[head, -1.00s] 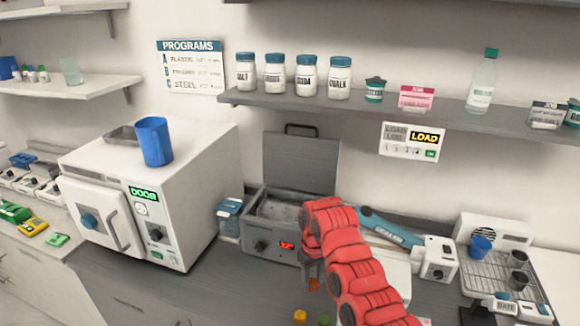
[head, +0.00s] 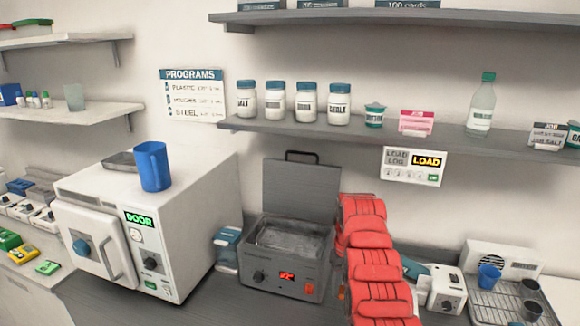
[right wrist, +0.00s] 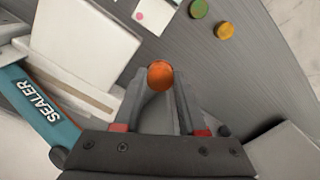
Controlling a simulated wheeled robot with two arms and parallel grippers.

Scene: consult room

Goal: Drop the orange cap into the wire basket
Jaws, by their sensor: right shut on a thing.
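The orange cap (right wrist: 161,74) is held between the fingertips of my right gripper (right wrist: 160,84) in the right wrist view, above the grey worktop. In the head view my red right arm (head: 372,255) reaches up in front of the counter and mostly hides the gripper. A small orange patch shows at the arm's left edge there. I cannot make out a wire basket for certain; a grey open bath (head: 290,250) with a raised lid stands left of the arm. My left gripper is not in view.
A green cap (right wrist: 199,8) and a yellow cap (right wrist: 224,30) lie on the worktop. A teal sealer (right wrist: 45,108) is at left in the wrist view. A white autoclave (head: 185,215) with a blue mug (head: 152,166) stands left; a wire rack (head: 510,310) with cups stands right.

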